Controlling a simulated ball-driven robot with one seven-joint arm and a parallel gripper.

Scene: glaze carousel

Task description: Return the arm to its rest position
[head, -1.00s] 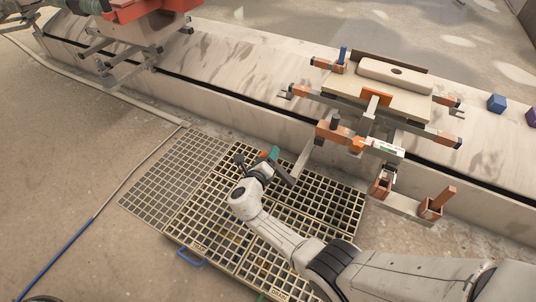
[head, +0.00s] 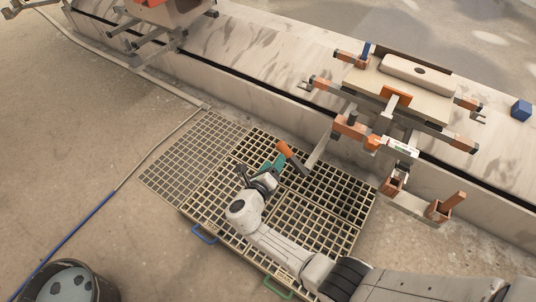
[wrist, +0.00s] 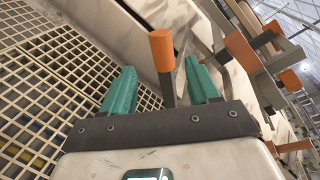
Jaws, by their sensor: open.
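My gripper (head: 272,172) has green fingers and hangs over the floor grating in the head view, at the end of my white arm. In the wrist view my gripper (wrist: 160,88) has its two green fingers apart, with nothing held. An orange-tipped lever (head: 285,150) stands just beyond the fingers in the head view, on a dark bar. In the wrist view the lever (wrist: 162,50) appears in the gap between the fingers, but it seems to be beyond the tips. My arm reaches in from the lower right.
The carousel station (head: 415,100) with orange clamps stands at right on a long pale curb (head: 270,70). Grating panels (head: 190,160) lie under my arm. A dark bucket (head: 72,284) stands lower left near a hose (head: 95,212). Bare floor is clear at left.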

